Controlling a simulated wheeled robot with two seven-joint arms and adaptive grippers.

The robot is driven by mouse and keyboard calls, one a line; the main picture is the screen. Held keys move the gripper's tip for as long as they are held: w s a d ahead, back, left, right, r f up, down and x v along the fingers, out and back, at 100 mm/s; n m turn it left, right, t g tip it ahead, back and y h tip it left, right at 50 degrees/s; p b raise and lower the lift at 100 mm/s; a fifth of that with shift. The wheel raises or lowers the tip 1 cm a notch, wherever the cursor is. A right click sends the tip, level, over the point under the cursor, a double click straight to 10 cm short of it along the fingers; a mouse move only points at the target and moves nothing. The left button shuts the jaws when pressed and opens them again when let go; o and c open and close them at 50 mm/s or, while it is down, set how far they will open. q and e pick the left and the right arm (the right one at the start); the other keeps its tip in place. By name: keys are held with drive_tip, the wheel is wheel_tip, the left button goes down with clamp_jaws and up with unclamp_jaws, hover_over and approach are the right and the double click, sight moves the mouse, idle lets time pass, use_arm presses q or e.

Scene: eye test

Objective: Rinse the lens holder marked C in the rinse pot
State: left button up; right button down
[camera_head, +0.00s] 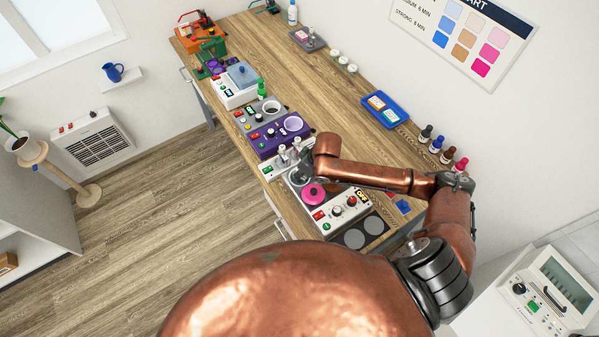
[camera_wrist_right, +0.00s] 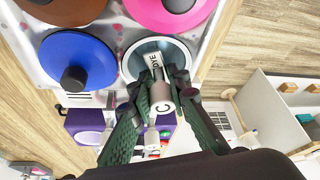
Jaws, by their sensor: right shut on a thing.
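My right gripper (camera_wrist_right: 157,88) is shut on the handle of the lens holder (camera_wrist_right: 164,106), a pale cylinder marked C on its end. The holder's flat part carries a partly hidden printed label and shows over an open round pot (camera_wrist_right: 183,50) with grey-teal contents. I cannot tell whether it dips into the liquid, and no mark naming this pot is readable. In the head view my right gripper (camera_head: 291,160) is small, at the pots beside the pink lid (camera_head: 313,192). My left gripper is not in view.
In the wrist view, blue (camera_wrist_right: 78,58), brown (camera_wrist_right: 65,8) and pink (camera_wrist_right: 170,12) lids surround the open pot. A purple unit (camera_head: 276,136) stands beyond it on the bench. Dropper bottles (camera_head: 436,144) and a blue tray (camera_head: 385,109) stand along the wall side.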

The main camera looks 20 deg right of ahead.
drive_tip(key=shift+f, duration=0.5)
idle(0.3)
drive_tip(key=shift+r+p, duration=0.2)
drive_tip(key=shift+p, duration=0.5)
drive_tip(key=shift+f+p, duration=0.2)
drive_tip(key=shift+p, duration=0.3)
idle(1.0)
drive_tip(key=shift+r+p, duration=0.2)
drive_tip(key=shift+p, duration=0.45)
idle(0.3)
drive_tip(key=shift+f+p, duration=0.2)
drive_tip(key=shift+p, duration=0.2)
idle(0.9)
drive_tip(key=shift+r, duration=0.15)
drive_tip(key=shift+r+p, duration=3.6)
drive_tip(key=shift+p, duration=0.7)
